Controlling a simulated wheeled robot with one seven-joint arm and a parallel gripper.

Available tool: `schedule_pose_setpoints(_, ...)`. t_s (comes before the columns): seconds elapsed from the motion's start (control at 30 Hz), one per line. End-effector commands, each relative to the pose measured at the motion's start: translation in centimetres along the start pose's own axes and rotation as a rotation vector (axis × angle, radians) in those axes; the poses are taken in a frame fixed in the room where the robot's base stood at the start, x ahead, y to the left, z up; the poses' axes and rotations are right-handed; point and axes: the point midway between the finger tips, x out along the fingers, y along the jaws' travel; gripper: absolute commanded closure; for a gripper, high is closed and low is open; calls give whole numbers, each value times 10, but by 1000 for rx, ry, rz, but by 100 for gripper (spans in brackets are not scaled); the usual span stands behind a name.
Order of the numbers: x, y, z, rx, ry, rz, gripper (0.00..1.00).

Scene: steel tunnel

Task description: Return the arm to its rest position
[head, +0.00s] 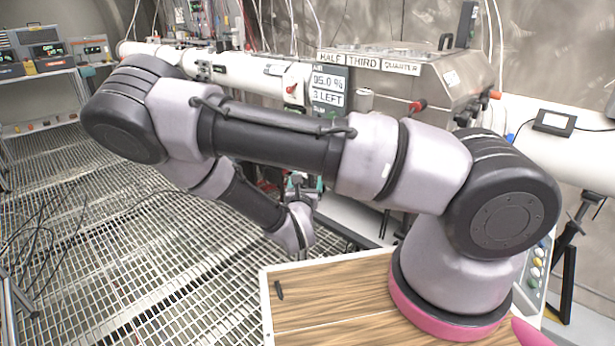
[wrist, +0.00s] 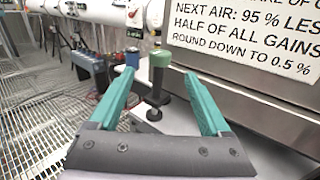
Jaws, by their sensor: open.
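My arm (head: 270,140) stretches across the head view from its pink-ringed base at the right, bends at the left and folds back toward the middle. My gripper (wrist: 159,76) is open in the wrist view, with two teal fingers spread apart. A green-topped dark post (wrist: 157,75) shows between the fingers in the picture; I cannot tell how far beyond them it stands. Nothing is visibly held. In the head view, my gripper (head: 300,185) is small and partly hidden behind my arm.
A steel cabinet (head: 425,75) with HALF, THIRD and QUARTER labels stands behind my arm, beside a display (head: 329,90). A printed sign (wrist: 245,38) is close at right in the wrist view. White pipes (head: 225,65) run along the wall. The grated floor (head: 150,270) at left is largely open; cables lie there.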

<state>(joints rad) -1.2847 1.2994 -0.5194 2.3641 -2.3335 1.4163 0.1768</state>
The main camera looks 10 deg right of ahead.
Motion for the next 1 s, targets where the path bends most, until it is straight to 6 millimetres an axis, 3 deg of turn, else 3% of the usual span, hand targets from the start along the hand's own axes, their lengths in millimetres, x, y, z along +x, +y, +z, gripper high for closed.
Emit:
schedule_pose_setpoints(0.23,1,-2,3,13,0,-15,19)
schedule_pose_setpoints(0.37,6,-19,21,101,-5,-128,19)
schedule_pose_setpoints(0.57,10,-78,70,377,-9,-494,19)
schedule_pose_setpoints(0.8,-14,-145,114,740,7,-942,19)
schedule_pose_setpoints(1.0,-41,-174,139,1023,36,-1235,19)
